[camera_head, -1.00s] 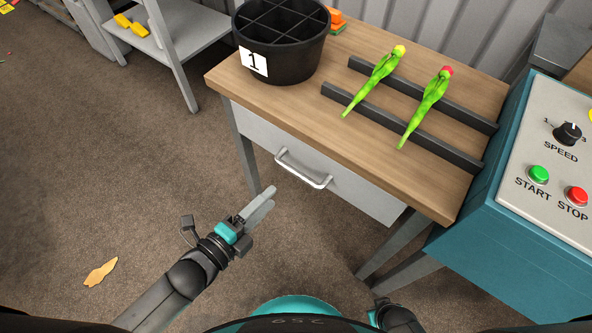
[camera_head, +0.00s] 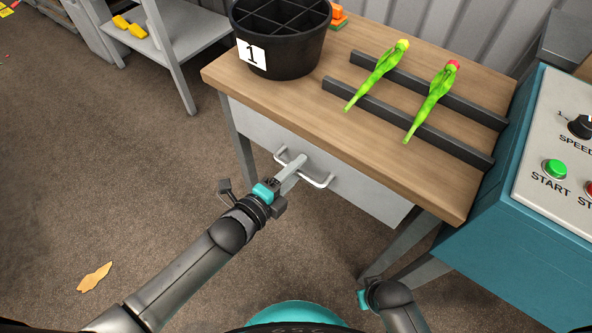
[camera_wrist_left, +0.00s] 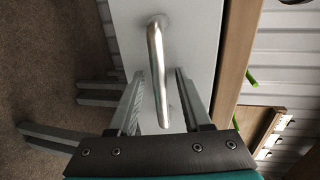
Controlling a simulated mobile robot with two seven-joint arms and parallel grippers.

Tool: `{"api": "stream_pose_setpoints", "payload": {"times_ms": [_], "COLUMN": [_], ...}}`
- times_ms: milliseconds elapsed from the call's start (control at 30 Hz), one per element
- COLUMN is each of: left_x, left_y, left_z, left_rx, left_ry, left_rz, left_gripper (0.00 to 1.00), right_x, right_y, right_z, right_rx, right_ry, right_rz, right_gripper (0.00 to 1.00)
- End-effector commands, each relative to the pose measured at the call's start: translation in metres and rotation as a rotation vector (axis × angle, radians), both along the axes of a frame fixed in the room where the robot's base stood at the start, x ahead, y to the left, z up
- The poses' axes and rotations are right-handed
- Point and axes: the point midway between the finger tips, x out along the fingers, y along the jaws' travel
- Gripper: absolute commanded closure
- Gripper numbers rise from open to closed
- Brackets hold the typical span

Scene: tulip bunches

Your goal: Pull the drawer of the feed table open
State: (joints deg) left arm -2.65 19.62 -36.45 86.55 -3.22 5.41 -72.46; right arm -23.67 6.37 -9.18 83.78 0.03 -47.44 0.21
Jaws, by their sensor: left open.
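The feed table (camera_head: 262,100) has a wooden top and a light grey drawer (camera_head: 360,194) in its front, which looks closed. The drawer's silver bar handle (camera_head: 320,183) sits in the middle of its face. My left gripper (camera_head: 298,162) reaches the handle from the front left. In the left wrist view the handle (camera_wrist_left: 157,65) runs between the two spread fingers (camera_wrist_left: 158,95), with a gap on each side. The fingers hide part of the handle in the head view. My right arm shows at the bottom right; its fingers cannot be made out.
A black divided bucket (camera_head: 283,60) marked 1 stands on the table's left. Two green tulip bunches (camera_head: 378,73) lie across dark rails (camera_head: 400,115). A teal control box (camera_head: 520,220) stands close on the right. The floor (camera_head: 150,190) to the left is mostly clear.

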Motion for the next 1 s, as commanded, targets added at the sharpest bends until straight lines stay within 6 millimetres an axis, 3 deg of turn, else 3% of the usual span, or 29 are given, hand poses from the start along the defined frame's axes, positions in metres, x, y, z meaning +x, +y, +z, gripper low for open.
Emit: {"api": "stream_pose_setpoints", "payload": {"times_ms": [367, 800, 1000], "left_x": [0.0019, 0.0017, 0.0017], "left_y": [-0.0019, -0.0016, -0.0015], "left_z": [-0.0002, -0.0003, -0.0003], "left_rx": [-0.001, -0.001, -0.001], "left_ry": [0.001, 0.001, 0.001], "left_rz": [-0.001, 0.000, 0.000], "left_gripper": [0.52, 1.00, 1.00], "right_x": [0.0009, 0.0007, 0.0006], "right_y": [0.0008, 0.0008, 0.0009], "right_z": [0.0020, 0.0018, 0.0018], "right_rx": [0.001, 0.001, 0.001], "right_ry": [-0.001, -0.001, -0.001], "right_rz": [-0.001, -0.001, -0.001], "right_gripper": [1.00, 1.00, 1.00]}}
